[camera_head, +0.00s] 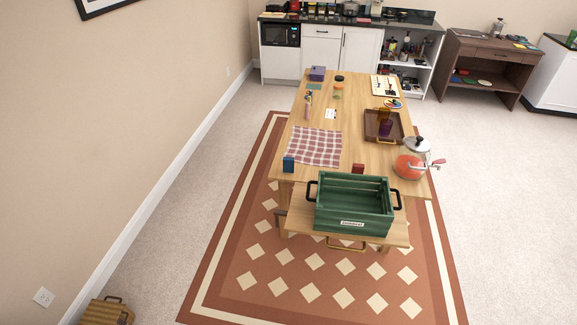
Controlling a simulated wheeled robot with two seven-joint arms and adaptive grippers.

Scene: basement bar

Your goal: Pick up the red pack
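A small dark red pack (358,168) stands on the wooden table (345,150) near its front edge. It is just behind the green crate (353,212), and its lower part looks partly hidden. Neither of my grippers is in view.
The green crate rests on a bench (298,221) at the table's front. A blue pack (288,164) stands at the front left corner, beside a checked cloth (315,146). A red pot (407,165) with a crank is at the front right. A brown tray (368,128) lies behind it.

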